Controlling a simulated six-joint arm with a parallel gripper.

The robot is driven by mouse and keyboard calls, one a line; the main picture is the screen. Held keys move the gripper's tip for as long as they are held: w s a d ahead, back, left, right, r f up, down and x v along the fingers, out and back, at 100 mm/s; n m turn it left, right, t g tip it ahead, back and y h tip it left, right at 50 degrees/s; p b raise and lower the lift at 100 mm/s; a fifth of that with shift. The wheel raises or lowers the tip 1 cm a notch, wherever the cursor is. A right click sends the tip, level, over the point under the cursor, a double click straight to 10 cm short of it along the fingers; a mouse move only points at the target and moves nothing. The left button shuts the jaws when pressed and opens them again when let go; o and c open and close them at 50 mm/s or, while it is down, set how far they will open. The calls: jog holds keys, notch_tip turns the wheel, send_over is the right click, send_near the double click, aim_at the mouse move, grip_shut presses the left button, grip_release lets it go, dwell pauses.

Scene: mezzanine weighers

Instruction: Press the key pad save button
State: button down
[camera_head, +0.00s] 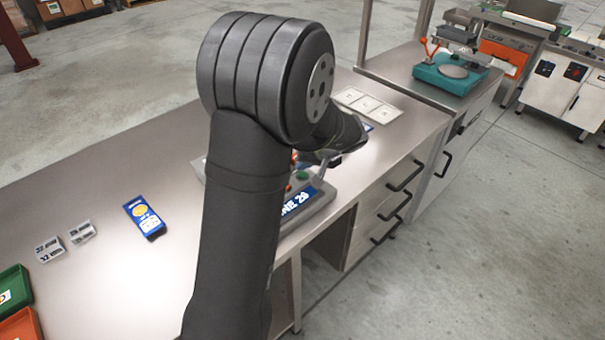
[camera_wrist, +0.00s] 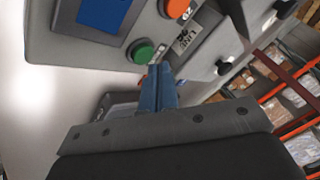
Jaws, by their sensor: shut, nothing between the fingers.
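A grey key pad unit (camera_wrist: 70,40) fills the top of the wrist view. It has a blue screen (camera_wrist: 103,12), a green button (camera_wrist: 143,51) and an orange button (camera_wrist: 176,8). I cannot read which one is marked save. My gripper (camera_wrist: 160,70) is shut and empty, its blue fingertips just below the green button in the picture; whether they touch it I cannot tell.
The unit stands on a steel bench (camera_head: 110,200). A blue packet (camera_head: 145,217), small grey blocks (camera_head: 66,240) and green (camera_head: 14,291) and orange (camera_head: 20,325) trays lie to the left. White cards (camera_head: 367,104) lie behind. A teal scale (camera_head: 450,75) stands on the far bench.

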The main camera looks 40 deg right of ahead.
jog(key=shift+f, duration=0.15)
jog(key=shift+f, duration=0.3)
jog(key=shift+f, duration=0.4)
dwell(0.7)
jog(key=shift+r, duration=0.85)
jog(key=shift+r, duration=0.1)
jog(key=shift+r, duration=2.4)
jog(key=shift+f, duration=0.1)
